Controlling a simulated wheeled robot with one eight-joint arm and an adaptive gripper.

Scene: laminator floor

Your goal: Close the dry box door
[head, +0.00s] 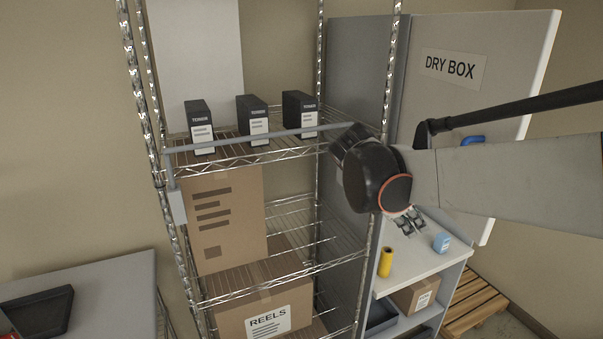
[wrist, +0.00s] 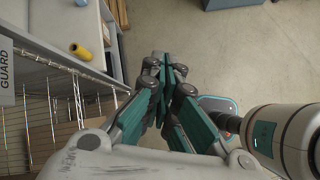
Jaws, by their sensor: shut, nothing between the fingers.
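The dry box door (head: 500,60) is a pale panel labelled DRY BOX at upper right in the head view. It looks swung out beyond the cabinet, but I cannot tell its exact angle. A blue part (head: 472,141), perhaps its handle, shows partly behind my arm. A grey panel (head: 365,90) stands to its left. My gripper (head: 408,222) points down in front of the door's lower left and above the pale shelf. In the wrist view my gripper's fingers (wrist: 165,66) meet, shut and empty. The door cannot be made out there.
A wire rack (head: 290,270) with toner boxes and cartons stands close left of my gripper. A yellow roll (head: 385,262) and a blue item (head: 441,242) sit on the pale shelf. A wooden pallet (head: 475,305) lies at lower right. The wrist view shows clear floor (wrist: 225,60).

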